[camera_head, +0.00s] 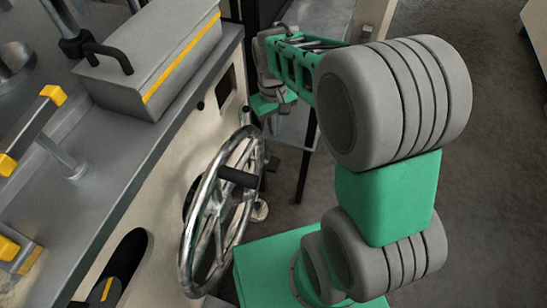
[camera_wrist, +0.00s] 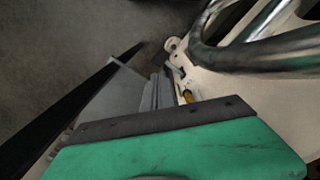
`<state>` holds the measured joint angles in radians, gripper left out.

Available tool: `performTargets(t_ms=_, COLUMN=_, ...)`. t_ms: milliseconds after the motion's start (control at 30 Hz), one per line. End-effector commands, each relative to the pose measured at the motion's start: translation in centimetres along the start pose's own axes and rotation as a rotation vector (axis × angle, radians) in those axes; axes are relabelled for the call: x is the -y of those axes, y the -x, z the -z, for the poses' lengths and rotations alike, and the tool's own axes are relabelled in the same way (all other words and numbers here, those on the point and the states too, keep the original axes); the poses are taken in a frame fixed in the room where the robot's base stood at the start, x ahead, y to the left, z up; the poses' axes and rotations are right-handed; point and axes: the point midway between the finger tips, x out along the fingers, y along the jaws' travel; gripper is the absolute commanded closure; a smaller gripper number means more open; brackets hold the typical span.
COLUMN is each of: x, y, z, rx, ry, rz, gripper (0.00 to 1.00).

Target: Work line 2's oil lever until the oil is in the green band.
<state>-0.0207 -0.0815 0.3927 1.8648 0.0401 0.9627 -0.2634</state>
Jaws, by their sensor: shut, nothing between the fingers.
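My gripper (camera_head: 266,104) is beyond the large handwheel in the head view, close to the cream machine side; its fingertips are hard to make out there. In the wrist view my gripper (camera_wrist: 157,92) is shut and empty, its narrow grey fingers together. Just past the fingers, a small grey bar that may be the oil lever (camera_wrist: 178,70) stands at the cream panel, with a pale round end piece (camera_wrist: 172,45). A small amber part (camera_wrist: 187,96), possibly the oil gauge, sits beside the fingers. I cannot read an oil level or see a green band. I cannot tell whether the fingers touch the bar.
The chrome handwheel (camera_head: 187,251) sticks out from the machine side, and its rim (camera_wrist: 270,55) is near my gripper at upper right in the wrist view. A grey box with a yellow stripe (camera_head: 150,55) sits on the machine top. Open floor (camera_head: 480,160) lies to the right.

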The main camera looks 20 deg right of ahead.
Motion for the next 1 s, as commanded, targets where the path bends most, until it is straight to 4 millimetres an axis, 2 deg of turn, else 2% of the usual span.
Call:
performTargets(t_ms=33, x=0.0, y=1.7, z=-0.3, rx=-0.010, ry=-0.007, rz=-0.002, gripper=1.00)
performTargets(t_ms=100, x=0.1, y=3.1, z=-0.7, rx=-0.021, ry=-0.018, rz=-0.003, gripper=1.00)
performTargets(t_ms=333, x=0.3, y=6.4, z=-1.8, rx=-0.053, ry=-0.047, rz=-0.007, gripper=1.00)
performTargets(t_ms=500, x=0.4, y=7.1, z=-2.2, rx=-0.062, ry=-0.055, rz=-0.008, gripper=1.00)
performTargets(t_ms=1000, x=0.4, y=7.0, z=-2.2, rx=-0.063, ry=-0.056, rz=-0.008, gripper=1.00)
